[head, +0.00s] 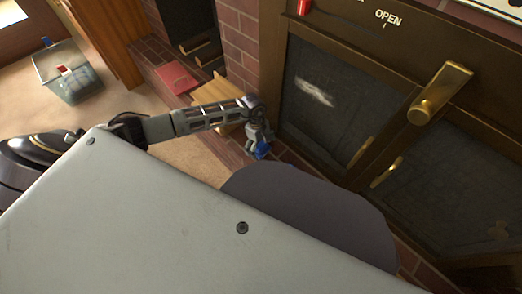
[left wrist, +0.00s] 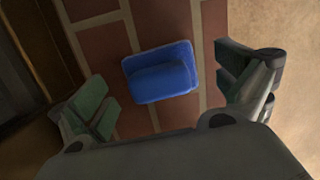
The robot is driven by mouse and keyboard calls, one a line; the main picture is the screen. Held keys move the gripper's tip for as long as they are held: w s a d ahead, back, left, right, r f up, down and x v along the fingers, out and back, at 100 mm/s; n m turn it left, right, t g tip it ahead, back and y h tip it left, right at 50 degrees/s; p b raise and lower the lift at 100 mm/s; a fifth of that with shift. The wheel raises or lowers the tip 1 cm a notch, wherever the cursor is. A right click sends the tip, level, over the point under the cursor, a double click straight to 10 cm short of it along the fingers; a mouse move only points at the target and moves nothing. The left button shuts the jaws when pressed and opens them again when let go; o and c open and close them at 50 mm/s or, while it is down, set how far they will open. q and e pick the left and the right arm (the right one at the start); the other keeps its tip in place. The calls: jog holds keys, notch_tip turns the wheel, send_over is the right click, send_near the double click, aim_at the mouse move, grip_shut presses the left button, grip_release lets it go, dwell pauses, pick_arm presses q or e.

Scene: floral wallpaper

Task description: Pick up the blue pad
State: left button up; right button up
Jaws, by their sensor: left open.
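The blue pad (left wrist: 160,72) lies on the brick ledge (left wrist: 103,48), between my open left fingers in the left wrist view. It is a rounded blue block with a raised part on top. In the head view my left gripper (head: 258,145) is over the brick ledge, and a bit of the blue pad (head: 262,150) shows at its fingertips. In the left wrist view the left gripper (left wrist: 170,100) has one finger on each side of the pad, with gaps on both sides. My right gripper is not in view.
A brass-framed fireplace door (head: 330,95) with a handle (head: 440,92) stands right beside the gripper. A wooden box (head: 215,95) and a red book (head: 178,78) are behind the arm. A clear bin (head: 68,75) stands on the carpet at the left.

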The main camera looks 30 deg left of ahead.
aim_at(261, 144)
pick_arm(q)
jog(key=shift+f, duration=0.2)
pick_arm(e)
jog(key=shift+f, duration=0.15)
pick_arm(q)
jog(key=shift+c, duration=0.3)
jog(key=c, duration=1.1)
jog(key=shift+r, duration=0.1)
jog(key=shift+r+p, duration=0.35)
jog(key=shift+r, duration=0.4)
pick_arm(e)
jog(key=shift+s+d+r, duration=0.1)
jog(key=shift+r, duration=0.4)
pick_arm(q)
notch_tip(261, 144, up, 7)
jog(key=shift+f+p, duration=0.1)
jog(key=shift+p, duration=1.05)
jog(key=shift+r, duration=0.8)
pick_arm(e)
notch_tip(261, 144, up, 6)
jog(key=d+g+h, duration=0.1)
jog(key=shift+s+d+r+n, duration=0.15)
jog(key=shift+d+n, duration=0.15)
